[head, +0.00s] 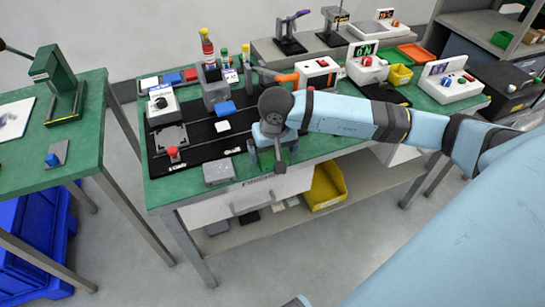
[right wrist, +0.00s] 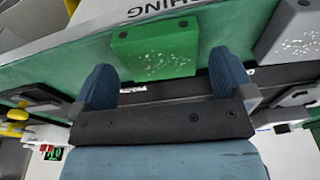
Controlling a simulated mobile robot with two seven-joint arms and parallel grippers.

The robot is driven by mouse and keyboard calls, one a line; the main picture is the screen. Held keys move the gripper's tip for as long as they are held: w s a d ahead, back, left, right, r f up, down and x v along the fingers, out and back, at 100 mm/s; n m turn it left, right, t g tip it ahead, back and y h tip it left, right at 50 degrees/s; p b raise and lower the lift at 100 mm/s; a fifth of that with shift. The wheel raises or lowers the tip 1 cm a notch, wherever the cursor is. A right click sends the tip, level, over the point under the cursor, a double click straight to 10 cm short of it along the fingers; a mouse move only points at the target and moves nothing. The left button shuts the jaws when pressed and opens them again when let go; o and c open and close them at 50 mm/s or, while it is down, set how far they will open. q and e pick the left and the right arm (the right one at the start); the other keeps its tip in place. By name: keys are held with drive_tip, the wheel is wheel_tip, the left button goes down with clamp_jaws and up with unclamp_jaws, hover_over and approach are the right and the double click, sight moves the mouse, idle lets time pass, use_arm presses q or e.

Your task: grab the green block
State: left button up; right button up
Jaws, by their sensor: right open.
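My right gripper (right wrist: 162,63) is open, with one blue finger on each side of the block's span in that view. I cannot tell whether either finger touches it. My left gripper is not in view.
A grey block (head: 219,171) sits left of my right gripper on the green bench (head: 178,190). Behind are a black mat (head: 205,140) with fixtures, an orange-handled tool (head: 288,77) and several white control boxes. A yellow bin (head: 325,187) stands on the shelf below.

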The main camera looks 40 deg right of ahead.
drive_tip(key=shift+w+d+f, duration=0.1)
drive_tip(key=shift+f, duration=0.8)
drive_tip(key=c, duration=0.8)
drive_tip(key=shift+r, duration=0.1)
drive_tip(key=shift+c, duration=0.2)
